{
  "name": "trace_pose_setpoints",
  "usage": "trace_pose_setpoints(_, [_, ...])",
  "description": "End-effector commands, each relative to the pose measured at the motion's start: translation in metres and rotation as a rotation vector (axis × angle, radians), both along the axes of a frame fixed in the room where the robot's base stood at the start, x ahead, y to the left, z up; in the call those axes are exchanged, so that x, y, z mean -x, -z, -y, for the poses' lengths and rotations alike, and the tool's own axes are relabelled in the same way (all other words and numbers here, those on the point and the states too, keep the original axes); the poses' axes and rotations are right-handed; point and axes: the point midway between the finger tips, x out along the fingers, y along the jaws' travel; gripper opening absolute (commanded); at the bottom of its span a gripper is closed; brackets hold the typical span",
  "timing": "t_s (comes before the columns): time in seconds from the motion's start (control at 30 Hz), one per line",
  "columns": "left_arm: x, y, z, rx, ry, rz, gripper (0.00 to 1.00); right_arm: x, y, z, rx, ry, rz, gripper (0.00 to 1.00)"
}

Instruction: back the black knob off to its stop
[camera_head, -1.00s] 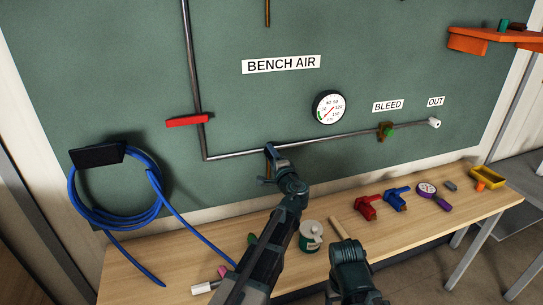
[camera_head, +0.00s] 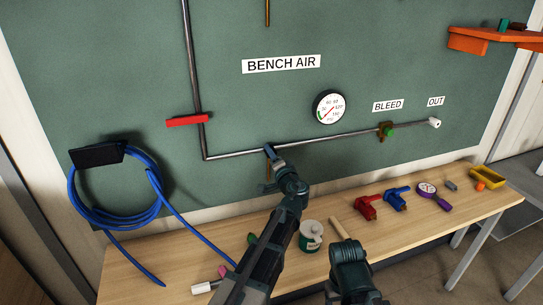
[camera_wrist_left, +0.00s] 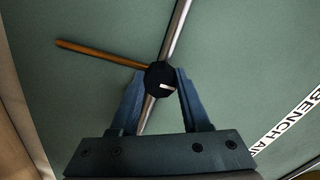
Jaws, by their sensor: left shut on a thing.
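The black knob (camera_wrist_left: 158,76) sits on the grey pipe (camera_wrist_left: 178,30) and has a pale mark on its face. My left gripper (camera_wrist_left: 160,82) has a finger on each side of the knob and is shut on it. In the head view the left gripper (camera_head: 270,154) reaches the low pipe run (camera_head: 340,136) on the green wall, and it hides the knob there. Part of my right arm shows at the bottom of the head view, but its fingers do not show.
A round gauge (camera_head: 329,107) hangs above the pipe; its needle is too small to read surely. A red handle (camera_head: 187,121) and a bleed valve (camera_head: 387,131) are on the pipework. The bench (camera_head: 140,262) carries a tin (camera_head: 311,237), red (camera_head: 367,207) and blue (camera_head: 397,199) fittings.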

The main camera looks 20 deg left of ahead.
Motion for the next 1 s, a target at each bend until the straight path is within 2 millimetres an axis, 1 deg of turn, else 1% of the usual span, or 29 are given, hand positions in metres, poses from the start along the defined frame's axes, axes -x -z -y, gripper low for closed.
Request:
trace_pose_setpoints(0.2, [0.002, 0.001, 0.000, 0.008, -0.002, 0.001, 0.00, 0.000, 0.000, 0.000, 0.000, 0.000, 0.000, 0.67])
trace_pose_setpoints(0.23, [0.002, 0.001, 0.000, 0.008, -0.002, 0.001, 0.48, 0.000, 0.001, 0.000, 0.000, 0.000, 0.000, 0.67])
trace_pose_setpoints(0.3, [0.002, 0.001, 0.000, 0.007, -0.002, 0.000, 0.60, 0.000, 0.001, 0.000, 0.000, 0.000, 0.000, 0.67])
trace_pose_setpoints(0.4, [0.001, 0.001, 0.000, 0.005, -0.001, 0.000, 0.76, 0.000, 0.000, 0.000, 0.000, 0.000, 0.000, 0.67])
trace_pose_setpoints(0.67, [0.001, 0.001, 0.000, 0.002, -0.001, 0.000, 0.76, 0.000, 0.000, 0.000, 0.000, 0.000, 0.000, 0.67])
trace_pose_setpoints(0.77, [0.006, 0.000, 0.003, 0.002, 0.000, 0.000, 0.76, 0.000, 0.000, 0.000, 0.000, 0.000, 0.000, 0.67])
trace_pose_setpoints(0.87, [0.018, 0.000, 0.011, 0.002, 0.002, -0.001, 0.76, 0.000, 0.000, 0.000, 0.000, 0.000, 0.000, 0.67])
trace_pose_setpoints(1.0, [0.044, 0.001, 0.027, 0.003, 0.003, -0.001, 0.76, 0.000, 0.000, 0.000, 0.000, 0.000, 0.000, 0.67])
